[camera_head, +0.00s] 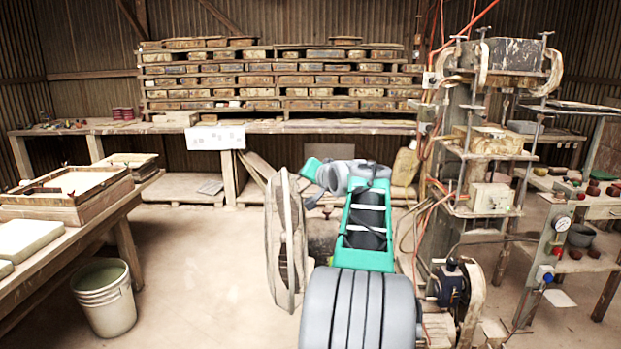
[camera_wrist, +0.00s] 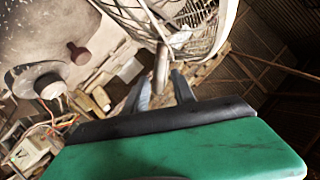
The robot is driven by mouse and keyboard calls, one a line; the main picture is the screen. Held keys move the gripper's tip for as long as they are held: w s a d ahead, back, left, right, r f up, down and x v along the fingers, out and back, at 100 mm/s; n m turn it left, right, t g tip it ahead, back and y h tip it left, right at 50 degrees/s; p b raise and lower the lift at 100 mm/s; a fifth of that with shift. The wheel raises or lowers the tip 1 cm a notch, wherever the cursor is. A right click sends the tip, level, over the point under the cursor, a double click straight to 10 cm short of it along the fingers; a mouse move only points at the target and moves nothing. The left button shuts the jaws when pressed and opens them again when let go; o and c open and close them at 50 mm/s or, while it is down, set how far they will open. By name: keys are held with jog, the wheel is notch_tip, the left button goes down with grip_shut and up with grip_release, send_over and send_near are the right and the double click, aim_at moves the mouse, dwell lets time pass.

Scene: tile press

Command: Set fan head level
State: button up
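The fan head (camera_head: 285,240) is a round wire cage, dusty white, in the middle of the head view. It is seen nearly edge-on, and its exact tilt is hard to judge. Part of the cage (camera_wrist: 205,25) fills the top of the wrist view. My gripper (camera_wrist: 160,78) has its two dark fingers apart. A short grey-brown rod (camera_wrist: 161,68) shows between or just beyond the fingertips, with a gap on each side. I cannot tell its depth. My arm hides the gripper and the fan's right side in the head view.
The press (camera_head: 480,150) with hoses stands close to the right of my arm. A workbench (camera_head: 110,220) with moulds and a bucket (camera_head: 104,300) are at left. A back bench (camera_head: 290,127) bears stacked tiles. Floor left of the fan is clear.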

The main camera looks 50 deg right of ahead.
jog(key=v, duration=0.8)
jog(key=shift+b, duration=0.45)
jog(key=shift+f, duration=0.1)
